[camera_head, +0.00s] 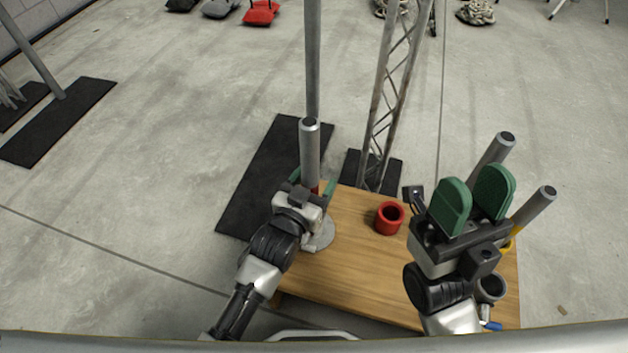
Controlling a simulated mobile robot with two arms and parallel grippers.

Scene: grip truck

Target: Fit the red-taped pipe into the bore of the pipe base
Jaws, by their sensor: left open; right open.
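A grey pipe (310,150) stands upright at the left of the wooden table, with a bit of red tape showing low on it. A round grey pipe base (322,240) sits beneath it on the table's left edge. My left gripper (312,183) is open, its green fingers on either side of the pipe near the tape. The gripper hides the pipe's lower end and the bore, so I cannot tell how deep the pipe sits. My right gripper (473,200) is open and empty, raised over the right side of the table.
A red cup-like ring (389,217) stands mid-table (350,262). Two more grey pipes (496,150) (534,208), one with yellow tape, stand behind my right gripper. A grey hollow piece (491,288) is at the right front. A lattice truss (388,95) rises behind the table.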

